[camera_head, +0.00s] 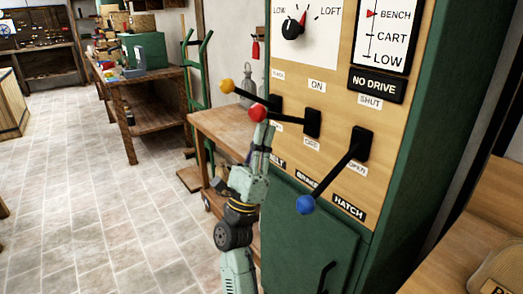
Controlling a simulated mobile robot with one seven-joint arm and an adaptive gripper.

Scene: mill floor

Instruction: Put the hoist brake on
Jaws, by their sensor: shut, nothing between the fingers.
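A wood-faced panel (338,185) on a green cabinet bears three levers. The brake lever, with a red knob (257,113), pivots at a black block between an ON label (317,86) above and an OFF label below. It juts left, its knob slightly above its pivot; I cannot tell its exact setting. My gripper (262,127) is shut with nothing in it. Its fingertips are right under the red knob and appear to touch it. The BRAKE label (307,182) is partly hidden in the row below the levers.
The yellow-knobbed lever (227,86) is close at the left. The blue-knobbed hatch lever (305,204) slants down toward OPEN. A NO DRIVE sign (377,83) and a dial (292,27) are above. A wooden bench (222,124) stands behind my arm. Open floor (90,215) lies left.

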